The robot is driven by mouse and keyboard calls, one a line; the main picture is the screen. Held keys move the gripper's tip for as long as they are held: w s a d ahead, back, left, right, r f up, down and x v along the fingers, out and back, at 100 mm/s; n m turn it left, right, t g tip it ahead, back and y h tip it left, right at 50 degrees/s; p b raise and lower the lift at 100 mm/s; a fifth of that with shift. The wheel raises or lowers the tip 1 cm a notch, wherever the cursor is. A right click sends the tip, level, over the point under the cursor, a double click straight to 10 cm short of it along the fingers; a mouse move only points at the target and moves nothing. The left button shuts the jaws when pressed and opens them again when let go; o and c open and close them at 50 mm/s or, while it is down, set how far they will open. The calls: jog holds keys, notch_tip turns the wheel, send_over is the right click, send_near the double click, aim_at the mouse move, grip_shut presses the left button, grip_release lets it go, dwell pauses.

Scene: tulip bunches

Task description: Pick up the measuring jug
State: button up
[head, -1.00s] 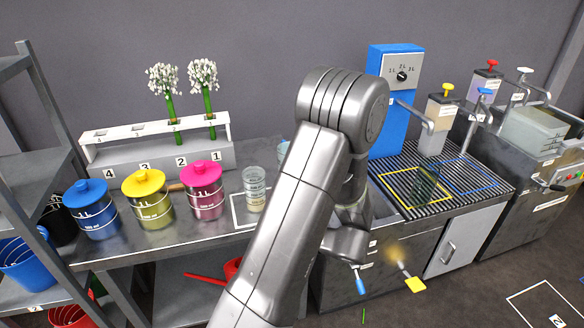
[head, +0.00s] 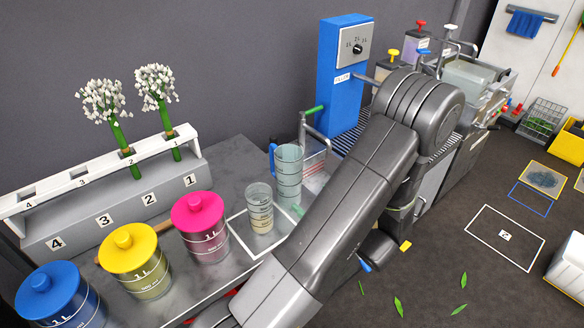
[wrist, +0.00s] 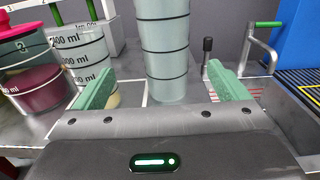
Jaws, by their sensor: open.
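The measuring jug (head: 289,172) is a tall, clear, pale-teal vessel with dark level lines and a blue handle. It stands upright on the metal bench, left of my arm in the head view. In the wrist view the jug (wrist: 163,50) rises straight ahead, its top cut off by the frame. My gripper (wrist: 161,72) is open, with one green finger to each side of the jug in the picture. The jaws look empty, and I see no contact. How deep the jug sits between the fingers is hard to tell.
A smaller banded beaker (head: 259,208) stands in a white square left of the jug. Pink (head: 202,228), yellow (head: 137,262) and blue (head: 60,298) lidded pots line the bench. A tulip rack (head: 105,195) stands behind. A green-handled metal fixture (wrist: 262,45) and blue dispenser (head: 343,75) are at right.

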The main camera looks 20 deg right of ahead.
aim_at(296, 183)
jog(key=p+x, duration=0.1)
jog(key=x, duration=0.7)
jog(key=shift+w+r, duration=0.1)
jog(key=shift+w, duration=0.1)
jog(key=w, duration=0.1)
jog(key=w+p, duration=0.1)
jog(key=w, duration=0.1)
jog(key=w+a+r+p, duration=0.1)
jog(key=shift+w, duration=0.65)
jog(key=c, duration=1.5)
jog(key=shift+c, duration=1)
jog(key=shift+r, duration=0.15)
